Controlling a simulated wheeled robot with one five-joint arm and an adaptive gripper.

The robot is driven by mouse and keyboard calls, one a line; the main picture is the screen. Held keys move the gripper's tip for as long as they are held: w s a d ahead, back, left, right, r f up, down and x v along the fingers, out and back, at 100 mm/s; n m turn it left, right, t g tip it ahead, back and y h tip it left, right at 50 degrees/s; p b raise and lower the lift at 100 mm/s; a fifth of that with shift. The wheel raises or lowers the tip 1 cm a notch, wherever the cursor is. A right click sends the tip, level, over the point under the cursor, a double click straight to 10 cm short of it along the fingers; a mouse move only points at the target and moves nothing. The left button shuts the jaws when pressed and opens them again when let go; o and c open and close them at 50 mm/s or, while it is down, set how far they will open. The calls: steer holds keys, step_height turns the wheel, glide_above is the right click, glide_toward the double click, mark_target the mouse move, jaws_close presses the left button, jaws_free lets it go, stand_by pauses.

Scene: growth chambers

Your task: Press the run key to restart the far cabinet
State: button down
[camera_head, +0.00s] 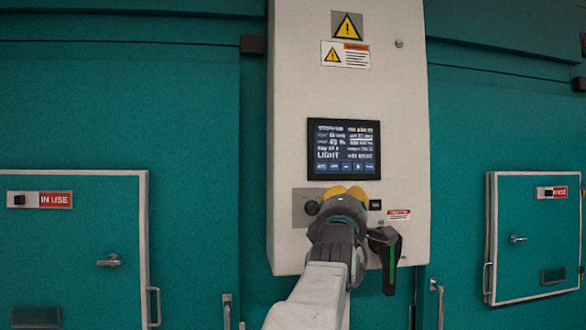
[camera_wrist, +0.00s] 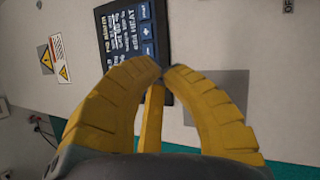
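The control panel (camera_head: 290,100) is a tall off-white box between teal cabinets. Its dark touchscreen (camera_head: 343,149) shows lines of text, including LIGHT, with a row of small blue keys (camera_head: 346,167) along the lower edge. The screen also shows in the wrist view (camera_wrist: 125,35), turned sideways; which key is run is too small to tell. My gripper (camera_head: 346,189) has yellow fingers and is just below the screen in the head view. In the wrist view its fingertips (camera_wrist: 163,70) meet, holding nothing, and overlap the screen's edge. Whether they touch the panel cannot be told.
A grey plate with a dark knob (camera_head: 311,207) is left of my gripper, and a small black switch (camera_head: 375,205) is right. A dark handle-like device with a green strip (camera_head: 388,258) hangs lower right. Doors marked IN USE (camera_head: 80,240) (camera_head: 535,230) flank the panel.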

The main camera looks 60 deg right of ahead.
steer(key=a+r+n+h, duration=0.3)
steer(key=r+n, duration=0.3)
steer(key=n, duration=0.4)
steer(key=shift+s+a+r+n+t+h, duration=0.15)
steer(key=shift+a+r+n+t+h, duration=0.15)
steer(key=shift+a+t, duration=0.15)
steer(key=shift+d, duration=0.1)
